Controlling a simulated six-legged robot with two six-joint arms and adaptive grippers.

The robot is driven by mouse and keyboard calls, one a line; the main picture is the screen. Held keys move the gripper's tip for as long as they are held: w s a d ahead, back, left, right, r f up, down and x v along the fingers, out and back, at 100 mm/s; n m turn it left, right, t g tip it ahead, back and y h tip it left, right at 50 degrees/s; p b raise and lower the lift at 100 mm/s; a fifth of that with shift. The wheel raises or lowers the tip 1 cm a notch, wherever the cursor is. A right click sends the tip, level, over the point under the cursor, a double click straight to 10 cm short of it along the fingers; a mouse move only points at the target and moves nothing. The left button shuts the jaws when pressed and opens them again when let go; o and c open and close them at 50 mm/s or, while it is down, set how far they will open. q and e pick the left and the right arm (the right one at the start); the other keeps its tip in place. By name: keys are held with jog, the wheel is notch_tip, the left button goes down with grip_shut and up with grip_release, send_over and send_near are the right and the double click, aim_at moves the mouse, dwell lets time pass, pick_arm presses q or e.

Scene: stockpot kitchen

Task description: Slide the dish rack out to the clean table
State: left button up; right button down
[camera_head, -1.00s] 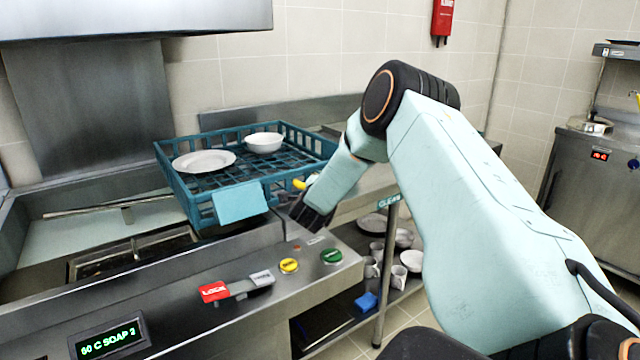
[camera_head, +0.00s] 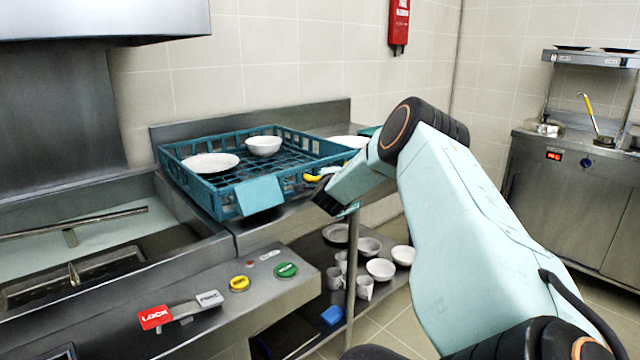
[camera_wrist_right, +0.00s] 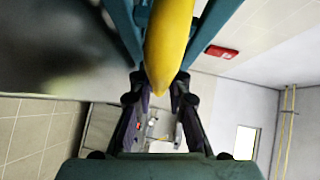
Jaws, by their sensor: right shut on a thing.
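The teal dish rack (camera_head: 215,200) holds a white plate (camera_head: 210,163) and a white bowl (camera_head: 264,145). It sits mostly over the steel clean table (camera_head: 290,214), with its left end near the seam to the washer (camera_head: 205,250). My right gripper (camera_head: 322,196) is at the rack's near right side, shut on its yellow handle (camera_head: 311,178). In the right wrist view the yellow handle (camera_wrist_right: 168,45) lies between the two fingers (camera_wrist_right: 160,98), with teal rack bars on both sides. The fingertips are partly hidden. My left gripper is out of view.
Another white plate (camera_head: 350,141) lies behind the rack's right end. White bowls (camera_head: 380,269), mugs and a blue block (camera_head: 332,315) sit on the shelf below. A red lock lever (camera_head: 156,317) and yellow and green buttons (camera_head: 286,270) are on the washer front.

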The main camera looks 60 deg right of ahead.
jog(key=shift+s+d+f+b, duration=0.15)
jog(key=shift+s+d, duration=0.1)
jog(key=shift+d, duration=0.5)
jog(key=shift+s+d+r+b, duration=0.15)
jog(key=shift+s+d, duration=0.1)
jog(key=shift+d, duration=0.5)
jog(key=shift+d+r, duration=0.1)
jog(key=c, duration=1.6)
grip_release()
jog(key=shift+c, duration=0.2)
jog(key=o, duration=0.3)
jog(key=shift+d, duration=0.15)
jog(key=shift+o, duration=0.3)
jog(key=shift+w+a, duration=0.1)
jog(key=shift+a, duration=0.1)
